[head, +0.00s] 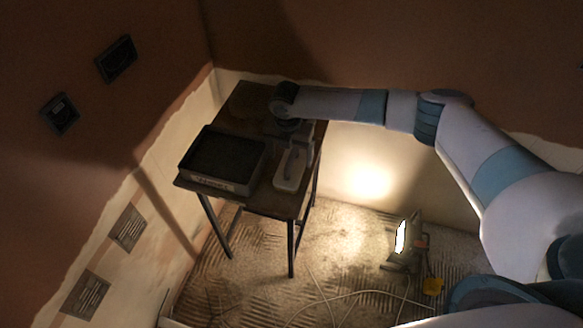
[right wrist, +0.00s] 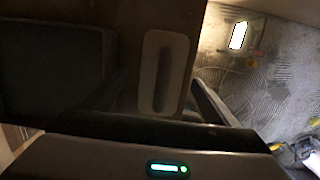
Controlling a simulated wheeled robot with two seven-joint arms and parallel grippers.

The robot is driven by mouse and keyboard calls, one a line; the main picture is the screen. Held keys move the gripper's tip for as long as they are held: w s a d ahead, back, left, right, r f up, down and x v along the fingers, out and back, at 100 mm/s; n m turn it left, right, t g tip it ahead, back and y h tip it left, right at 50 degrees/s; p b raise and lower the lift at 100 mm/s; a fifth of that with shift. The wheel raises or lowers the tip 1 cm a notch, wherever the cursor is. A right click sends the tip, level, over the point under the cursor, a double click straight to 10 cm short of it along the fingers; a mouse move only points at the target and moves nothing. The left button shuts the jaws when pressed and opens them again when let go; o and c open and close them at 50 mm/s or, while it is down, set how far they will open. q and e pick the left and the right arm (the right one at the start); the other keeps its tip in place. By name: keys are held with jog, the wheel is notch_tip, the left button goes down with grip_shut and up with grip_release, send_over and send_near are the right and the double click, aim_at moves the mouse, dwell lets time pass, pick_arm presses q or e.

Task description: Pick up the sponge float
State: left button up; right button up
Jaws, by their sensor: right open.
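The sponge float (head: 289,171) appears to be the pale, long, round-cornered piece lying on the right side of a small dark table (head: 250,108). In the right wrist view the float (right wrist: 150,75) shows as a pale border around a darker middle. My right gripper (head: 292,138) reaches in from the right, pointing down over the far end of the float. Its jaws are open, and I see nothing held in them. The fingertips are dark and hard to make out, so I cannot tell the exact gap to the float. My left gripper is not in view.
A black tray (head: 198,178) with a label on its front stands left of the float, close beside it. A lit work lamp (head: 402,240) stands on the floor right of the table, with cables around it. Plastered walls close in behind and left.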

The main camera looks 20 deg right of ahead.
jog(key=shift+s+d+f+p, duration=0.1)
jog(key=shift+f+p, duration=0.5)
notch_tip(320, 180, down, 2)
jog(key=shift+d+f+p, duration=0.1)
jog(key=shift+d+p, duration=0.05)
jog(key=shift+p, duration=0.3)
jog(key=shift+w+f, duration=0.2)
jog(key=shift+f, duration=0.55)
jog(key=c, duration=1.2)
